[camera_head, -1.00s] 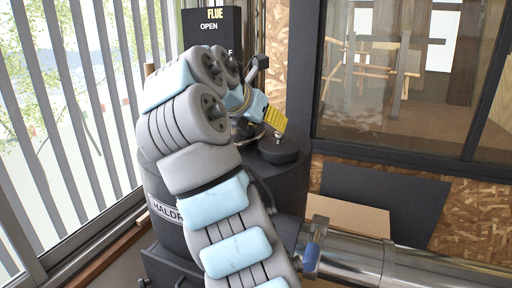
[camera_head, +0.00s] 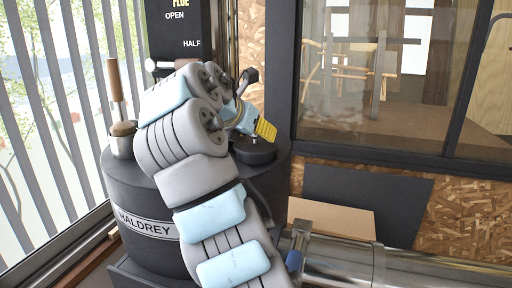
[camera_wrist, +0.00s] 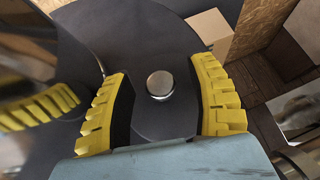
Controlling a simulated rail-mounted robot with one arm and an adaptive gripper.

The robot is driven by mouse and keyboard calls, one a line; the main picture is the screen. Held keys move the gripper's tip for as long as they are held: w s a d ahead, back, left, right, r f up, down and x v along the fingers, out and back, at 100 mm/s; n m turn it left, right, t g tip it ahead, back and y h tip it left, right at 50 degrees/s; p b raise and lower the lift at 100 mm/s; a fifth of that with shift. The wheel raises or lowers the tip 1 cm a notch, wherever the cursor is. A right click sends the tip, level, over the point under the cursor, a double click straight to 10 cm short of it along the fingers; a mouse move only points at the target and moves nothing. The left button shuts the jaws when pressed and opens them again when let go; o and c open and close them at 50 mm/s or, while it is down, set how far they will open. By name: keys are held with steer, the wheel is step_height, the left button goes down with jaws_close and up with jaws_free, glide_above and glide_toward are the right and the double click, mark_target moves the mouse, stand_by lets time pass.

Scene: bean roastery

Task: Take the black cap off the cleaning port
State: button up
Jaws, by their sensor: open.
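The black cap (camera_head: 255,152) is a round dark disc on the right side of the black drum's top, partly behind my gripper. In the wrist view a silver round knob (camera_wrist: 160,84) stands up from the middle of the dark cap (camera_wrist: 165,118). My gripper (camera_head: 264,131) is just above the cap. The cap's near edge is hidden by the gripper body in the wrist view.
The flue box (camera_head: 180,32) rises behind my arm. A metal pipe (camera_head: 340,262), a cardboard-coloured board (camera_head: 330,217) and a black panel (camera_head: 365,200) lie right.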

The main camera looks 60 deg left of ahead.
jaws_close()
